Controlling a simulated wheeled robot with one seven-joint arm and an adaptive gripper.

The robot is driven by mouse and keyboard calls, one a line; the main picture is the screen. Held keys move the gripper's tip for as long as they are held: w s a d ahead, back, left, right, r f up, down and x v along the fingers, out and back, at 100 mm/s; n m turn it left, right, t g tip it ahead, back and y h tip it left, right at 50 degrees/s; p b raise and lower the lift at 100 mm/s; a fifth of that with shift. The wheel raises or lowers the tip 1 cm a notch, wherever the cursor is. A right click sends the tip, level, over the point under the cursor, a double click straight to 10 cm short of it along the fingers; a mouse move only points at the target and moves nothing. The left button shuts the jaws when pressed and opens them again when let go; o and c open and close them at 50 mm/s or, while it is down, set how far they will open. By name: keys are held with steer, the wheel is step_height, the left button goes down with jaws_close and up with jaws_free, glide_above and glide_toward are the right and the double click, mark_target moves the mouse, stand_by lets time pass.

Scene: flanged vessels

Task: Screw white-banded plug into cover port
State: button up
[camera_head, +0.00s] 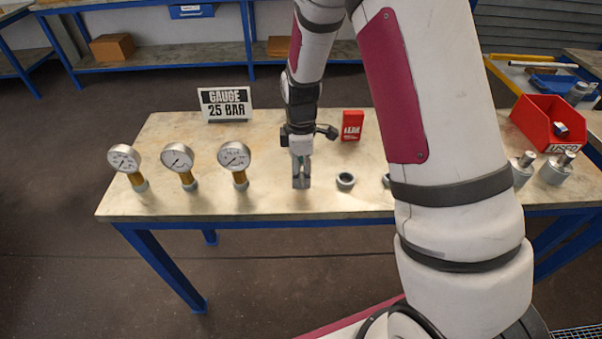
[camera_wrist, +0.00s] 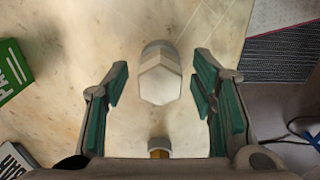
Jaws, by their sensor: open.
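My gripper (camera_head: 301,180) points down over the middle of the wooden table in the head view. In the wrist view its two teal-padded fingers (camera_wrist: 160,92) stand wide apart. A pale hexagonal plug-like piece (camera_wrist: 161,78) with a grey round base lies between and just beyond the fingertips, with clear gaps on both sides. No white band can be made out on it. In the head view the fingers mostly hide this spot. I cannot identify a cover port in either view.
Several gauges (camera_head: 178,160) stand left of my gripper. A grey ring-shaped holder (camera_head: 345,181) is to the right, with a red box (camera_head: 352,125) behind. Two metal pieces (camera_head: 557,168) and a red bin (camera_head: 552,125) are at far right. A gauge sign (camera_head: 226,103) stands at the back.

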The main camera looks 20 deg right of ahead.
jaws_close()
steer(key=shift+r, duration=0.2)
